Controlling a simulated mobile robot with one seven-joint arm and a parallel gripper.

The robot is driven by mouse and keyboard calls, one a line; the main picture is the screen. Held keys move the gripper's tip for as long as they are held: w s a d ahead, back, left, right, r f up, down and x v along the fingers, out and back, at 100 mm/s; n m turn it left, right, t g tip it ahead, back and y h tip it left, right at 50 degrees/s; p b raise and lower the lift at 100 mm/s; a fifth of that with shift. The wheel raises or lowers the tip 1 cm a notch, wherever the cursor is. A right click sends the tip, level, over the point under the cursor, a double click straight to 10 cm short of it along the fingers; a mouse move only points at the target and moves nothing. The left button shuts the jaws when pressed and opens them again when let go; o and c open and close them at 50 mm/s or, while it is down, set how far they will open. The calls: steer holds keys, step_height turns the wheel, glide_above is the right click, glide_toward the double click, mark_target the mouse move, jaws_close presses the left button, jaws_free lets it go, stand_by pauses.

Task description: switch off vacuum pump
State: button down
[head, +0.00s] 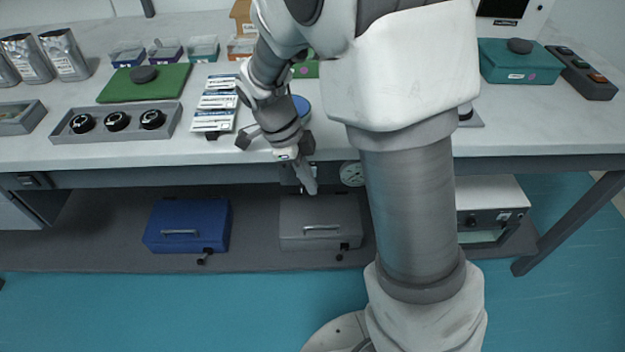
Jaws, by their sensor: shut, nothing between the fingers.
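My gripper (310,188) is shut and empty. It points down just in front of the table's front edge, above a grey metal box.
On the lower shelf stand a blue box (187,226) and the grey box (320,222), each with a handle. The white table (40,150) holds a grey tray with three black knobs (116,121), a green mat (120,90) and a black button strip (583,75).

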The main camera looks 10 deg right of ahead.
stand_by(0.3)
steer(key=shift+s+a, duration=0.5)
steer(key=shift+a, duration=0.1)
steer(key=shift+r, duration=0.15)
